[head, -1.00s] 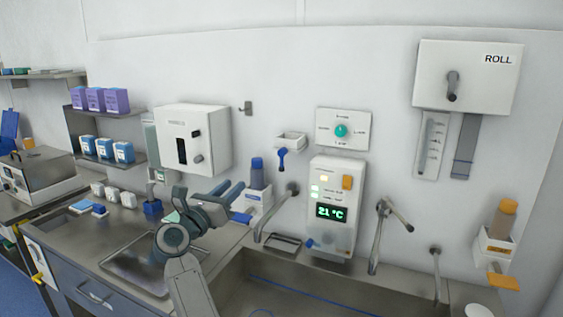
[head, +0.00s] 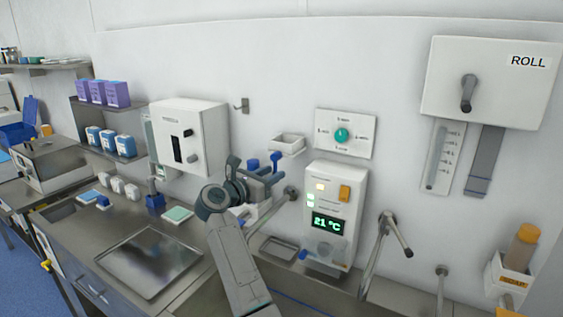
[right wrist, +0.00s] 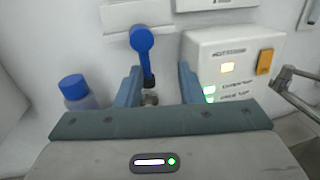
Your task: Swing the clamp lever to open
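I take the blue-handled lever (head: 276,160) under a small white wall bracket (head: 287,144) to be the clamp lever. In the right wrist view the lever (right wrist: 142,42) has a round blue head and a dark lower end, and points down. My right gripper (head: 268,174) is in front of the wall just below the lever. In the right wrist view its two blue-grey fingers (right wrist: 158,84) are wide apart, with the lever's lower end showing between them. I cannot tell whether they touch it. My left gripper is not in view.
A white unit (head: 334,215) with a green 21 °C display is right of the gripper. A blue-capped bottle (right wrist: 77,92) stands close to the left finger. A tap (head: 388,240) is further right. A white box (head: 190,135) hangs left, above a steel tray (head: 148,262).

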